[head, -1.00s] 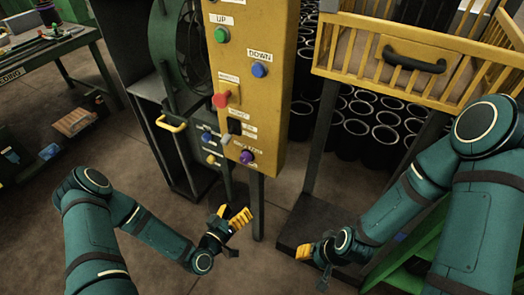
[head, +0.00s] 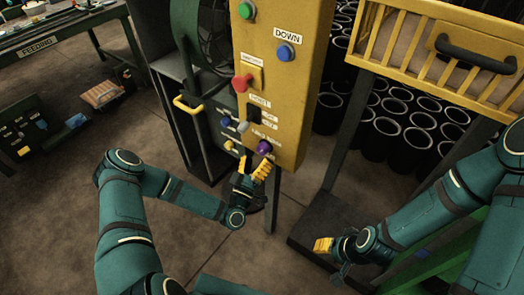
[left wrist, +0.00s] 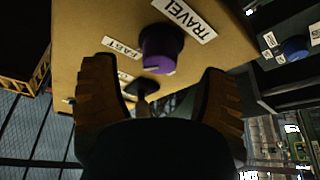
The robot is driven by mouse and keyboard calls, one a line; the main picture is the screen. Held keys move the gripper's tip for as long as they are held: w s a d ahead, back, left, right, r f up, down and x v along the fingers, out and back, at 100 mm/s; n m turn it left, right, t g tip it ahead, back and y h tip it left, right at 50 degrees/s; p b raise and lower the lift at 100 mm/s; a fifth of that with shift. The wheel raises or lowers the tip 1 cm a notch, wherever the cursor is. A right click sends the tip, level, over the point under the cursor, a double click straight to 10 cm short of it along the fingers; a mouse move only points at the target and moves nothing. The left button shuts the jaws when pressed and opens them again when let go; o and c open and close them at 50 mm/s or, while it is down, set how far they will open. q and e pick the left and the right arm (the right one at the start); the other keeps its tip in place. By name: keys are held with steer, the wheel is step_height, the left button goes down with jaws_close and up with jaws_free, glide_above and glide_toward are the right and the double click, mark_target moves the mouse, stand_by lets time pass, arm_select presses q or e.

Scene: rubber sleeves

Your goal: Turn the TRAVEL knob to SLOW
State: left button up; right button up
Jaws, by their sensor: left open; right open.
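The purple TRAVEL knob (head: 264,147) sits low on the yellow control panel (head: 290,90). In the left wrist view the knob (left wrist: 162,48) is beside the TRAVEL label (left wrist: 185,20), with a FAST label (left wrist: 122,48) to its left. A light mark shows on the knob's lower edge. I cannot read a SLOW label. My left gripper (head: 252,169) is open just below the knob in the head view. In the left wrist view its fingers (left wrist: 155,75) are spread, with the knob ahead between them, apart from both. My right gripper (head: 331,246) is open and empty, low to the right.
A yellow-railed rack (head: 450,90) stands right, with black tubes (head: 393,132) below.

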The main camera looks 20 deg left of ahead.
mark_target(261, 153)
arm_select(q)
steer(key=shift+x, duration=2)
steer(key=shift+c, duration=0.2)
steer(key=c, duration=1.2)
